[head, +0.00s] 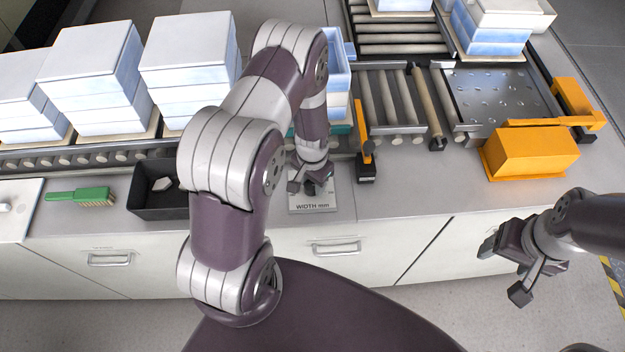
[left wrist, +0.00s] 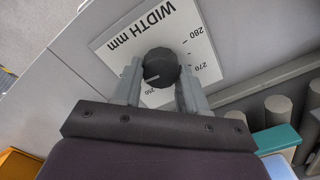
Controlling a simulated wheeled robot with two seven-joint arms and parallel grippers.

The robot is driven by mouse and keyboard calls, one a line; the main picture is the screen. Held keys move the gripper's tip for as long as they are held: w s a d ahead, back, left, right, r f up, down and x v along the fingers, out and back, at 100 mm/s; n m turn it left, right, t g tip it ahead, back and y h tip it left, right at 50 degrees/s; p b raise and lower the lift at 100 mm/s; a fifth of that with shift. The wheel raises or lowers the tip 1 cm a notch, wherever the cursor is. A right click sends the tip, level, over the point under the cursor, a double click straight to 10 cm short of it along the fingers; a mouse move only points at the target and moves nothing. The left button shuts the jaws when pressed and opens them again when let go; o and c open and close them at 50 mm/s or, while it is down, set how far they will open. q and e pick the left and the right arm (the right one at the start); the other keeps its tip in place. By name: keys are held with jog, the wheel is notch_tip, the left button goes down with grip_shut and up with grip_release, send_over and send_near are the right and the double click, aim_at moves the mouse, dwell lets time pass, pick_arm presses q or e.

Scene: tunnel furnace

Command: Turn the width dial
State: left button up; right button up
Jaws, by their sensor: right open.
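The width dial is a round black knob (left wrist: 161,68) on a pale plate marked WIDTH mm (head: 313,208), with a printed scale that shows 270 and 280 in the left wrist view (left wrist: 128,38). A light mark on the knob faces the lower left of that view, near a partly hidden number. My left gripper (head: 311,186) reaches down onto the dial; in the left wrist view its two fingers (left wrist: 160,80) flank the knob with no clear gap. My right gripper (head: 508,266) is open and empty, in front of the counter at the right.
An orange block (head: 530,152) and a roller conveyor (head: 390,97) lie right of the dial. An orange post (head: 364,140) stands close beside the plate. A black tray (head: 157,203) and a green brush (head: 80,196) lie left. Stacked white-blue boxes (head: 190,65) stand behind.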

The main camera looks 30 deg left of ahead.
pick_arm(q)
jog(key=c, duration=0.4)
jog(key=n, duration=0.4)
jog(key=shift+n+b, duration=0.3)
jog(key=shift+n, duration=0.1)
jog(key=n, duration=0.4)
jog(key=shift+a, duration=0.1)
jog(key=shift+r+n, duration=0.1)
jog(key=shift+n, duration=0.2)
jog(key=o, duration=0.8)
jog(key=shift+o, duration=1.4)
